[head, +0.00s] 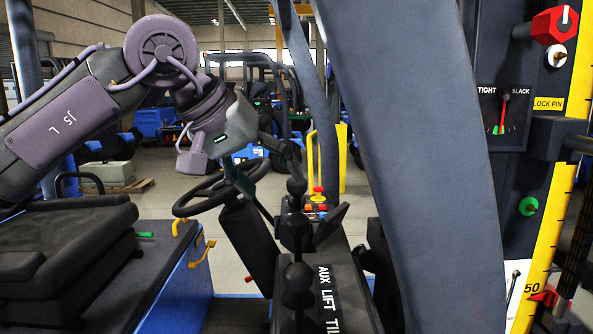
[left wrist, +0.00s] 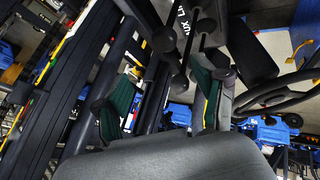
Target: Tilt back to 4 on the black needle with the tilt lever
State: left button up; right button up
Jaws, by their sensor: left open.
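Several black ball-knob levers rise from the console (head: 336,296), which is labelled AUX, LIFT and a cut-off TIL. The nearest knob (head: 298,277) lines up best with TIL, so it looks like the tilt lever; the labels do not settle this. My left gripper (head: 270,176) is open above and behind the knobs, near the steering wheel. In the left wrist view its green-padded fingers (left wrist: 160,103) are spread apart, with a black knob (left wrist: 163,40) beyond them, not gripped. A white dial (head: 516,284) with a dark needle is cut off at lower right; its numbers are unreadable. My right gripper is out of view.
A thick grey-blue post (head: 420,150) stands right of the levers. A steering wheel (head: 190,200) and black seat (head: 65,240) are at left. A TIGHT/SLACK gauge (head: 504,118) with a red needle, a red knob (head: 556,26) and a yellow scale (head: 555,215) are at right.

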aim_at(292, 217)
pick_arm(q)
jog(key=b+x, duration=0.1)
jog(key=x, duration=0.3)
jog(key=a+f+b+x, duration=0.1)
jog(key=x, duration=0.2)
jog(key=shift+s+b, duration=0.35)
jog(key=shift+x, duration=0.95)
jog(key=shift+d, duration=0.1)
jog(key=shift+f, duration=0.2)
jog(key=shift+w+d, duration=0.1)
jog(key=shift+w, duration=0.05)
jog(key=shift+c, duration=0.9)
jog(key=c, duration=0.7)
jog(key=shift+c, duration=0.2)
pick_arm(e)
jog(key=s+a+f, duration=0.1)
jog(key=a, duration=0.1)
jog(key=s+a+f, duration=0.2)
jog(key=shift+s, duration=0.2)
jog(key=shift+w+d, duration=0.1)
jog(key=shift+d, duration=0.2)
